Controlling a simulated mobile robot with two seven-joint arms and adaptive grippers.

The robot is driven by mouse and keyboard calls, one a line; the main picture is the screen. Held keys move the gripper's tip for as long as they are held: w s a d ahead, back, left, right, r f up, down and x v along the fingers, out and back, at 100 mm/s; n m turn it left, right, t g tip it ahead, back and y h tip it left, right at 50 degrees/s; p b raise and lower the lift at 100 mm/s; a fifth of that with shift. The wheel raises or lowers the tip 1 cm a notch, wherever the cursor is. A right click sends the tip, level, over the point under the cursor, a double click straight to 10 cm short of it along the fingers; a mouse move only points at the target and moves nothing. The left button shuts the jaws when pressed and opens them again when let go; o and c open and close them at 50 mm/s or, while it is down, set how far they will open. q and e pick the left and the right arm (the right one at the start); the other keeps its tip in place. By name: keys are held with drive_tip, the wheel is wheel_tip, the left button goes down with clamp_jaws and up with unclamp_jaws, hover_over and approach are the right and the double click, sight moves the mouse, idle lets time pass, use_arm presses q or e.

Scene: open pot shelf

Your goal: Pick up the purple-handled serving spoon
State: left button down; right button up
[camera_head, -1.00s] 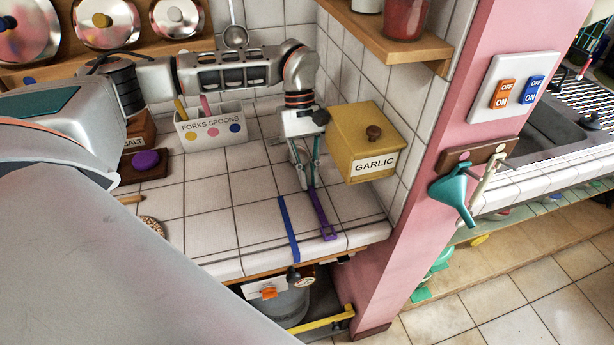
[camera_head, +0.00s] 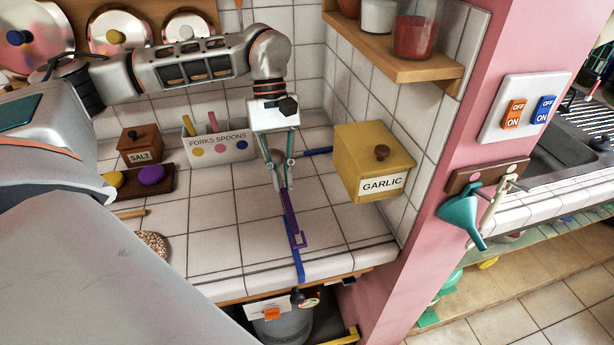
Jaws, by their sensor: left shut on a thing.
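A purple strip-like handle (camera_head: 291,216), taken as the serving spoon's, hangs down from my left gripper (camera_head: 283,184), with an open loop at its lower end. My left gripper is shut on its upper part, and the fingers point down over the white tiled counter (camera_head: 220,235). I cannot tell how far the handle is above the counter. My right gripper is not in view.
A yellow GARLIC box (camera_head: 350,160) stands right of the gripper, against the tiled wall. The white FORKS SPOONS holder (camera_head: 222,157) and SALT box (camera_head: 139,137) are behind left. Blue strips (camera_head: 299,265) lie at the counter's front and near the GARLIC box. A shelf (camera_head: 400,55) overhangs right.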

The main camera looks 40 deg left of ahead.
use_arm(q)
drive_tip(key=s+a, duration=0.8)
drive_tip(key=s, duration=0.1)
drive_tip(key=shift+s, duration=0.35)
idle(0.5)
